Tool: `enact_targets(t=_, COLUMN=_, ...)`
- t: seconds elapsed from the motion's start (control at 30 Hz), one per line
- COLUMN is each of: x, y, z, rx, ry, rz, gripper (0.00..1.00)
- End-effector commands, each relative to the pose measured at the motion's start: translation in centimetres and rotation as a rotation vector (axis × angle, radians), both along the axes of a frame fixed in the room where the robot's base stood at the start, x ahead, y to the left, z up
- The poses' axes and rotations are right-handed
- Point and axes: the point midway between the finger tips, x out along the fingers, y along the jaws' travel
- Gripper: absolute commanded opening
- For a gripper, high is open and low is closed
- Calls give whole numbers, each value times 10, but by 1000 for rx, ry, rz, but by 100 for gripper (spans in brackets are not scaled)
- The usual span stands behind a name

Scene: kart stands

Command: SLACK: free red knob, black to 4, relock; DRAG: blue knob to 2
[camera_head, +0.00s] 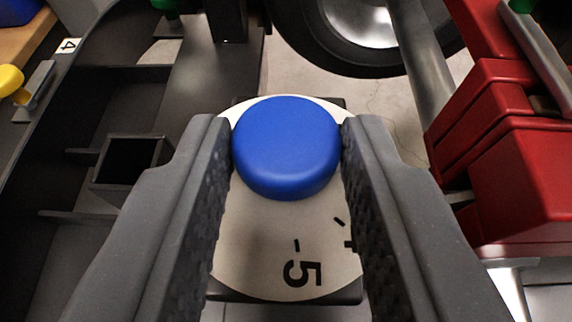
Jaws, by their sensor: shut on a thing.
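The blue knob (286,147) is a round blue cap in the middle of the head view, above a white dial plate (262,262). My gripper (287,150) is shut on the blue knob, with one dark textured finger on each side of it. The dial shows a tick and the number 5 at its near side. Part of another mark shows beside the right finger, partly hidden. The rest of the scale is hidden by the knob and fingers. The red knob and the black knob cannot be made out.
A wheel with a black tyre (345,66) is at the top. Red blocks (525,170) stand at the right beside a grey tube (420,50). A dark frame with a square socket (130,163) is at the left.

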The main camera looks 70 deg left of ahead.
Motion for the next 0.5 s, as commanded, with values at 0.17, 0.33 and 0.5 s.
enact_targets(t=0.17, x=4, y=-4, z=0, rx=-1, ry=0, rz=15, gripper=8)
enact_targets(t=0.33, x=4, y=-4, z=0, rx=-2, ry=-1, rz=25, gripper=8)
enact_targets(t=0.5, x=4, y=-5, z=0, rx=-2, ry=-1, rz=25, gripper=8)
